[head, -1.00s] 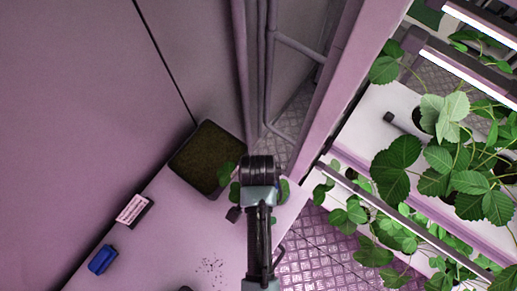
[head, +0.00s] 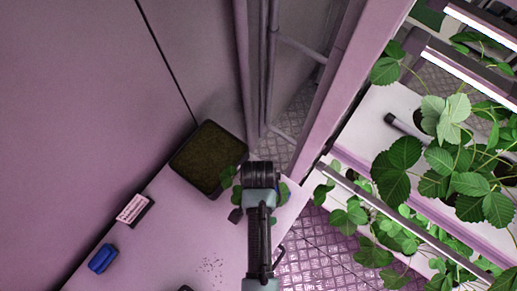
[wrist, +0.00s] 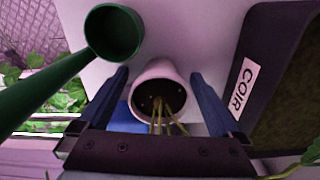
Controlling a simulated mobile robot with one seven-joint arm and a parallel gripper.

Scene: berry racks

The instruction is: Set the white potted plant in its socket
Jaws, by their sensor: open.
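The white potted plant (wrist: 152,72) shows in the wrist view as a pale pot with dark soil and several thin stems. The pot is between the two fingers of my gripper (wrist: 160,78), which stand apart with a gap on each side of it. The gripper body hides the upper stems. In the head view my arm covers the pot, and only a few green leaves (head: 227,178) show beside my wrist, near the table's right end. I cannot tell which socket is the plant's own; the white rack shelf (head: 385,100) on the right holds other plants.
A dark coir tray (head: 208,158) stands close by, also in the wrist view (wrist: 288,110). A green round vessel with a long handle (wrist: 113,33) is beside the pot. A sign (head: 133,209) and blue object (head: 102,258) lie left. A post (head: 335,75) stands between table and rack.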

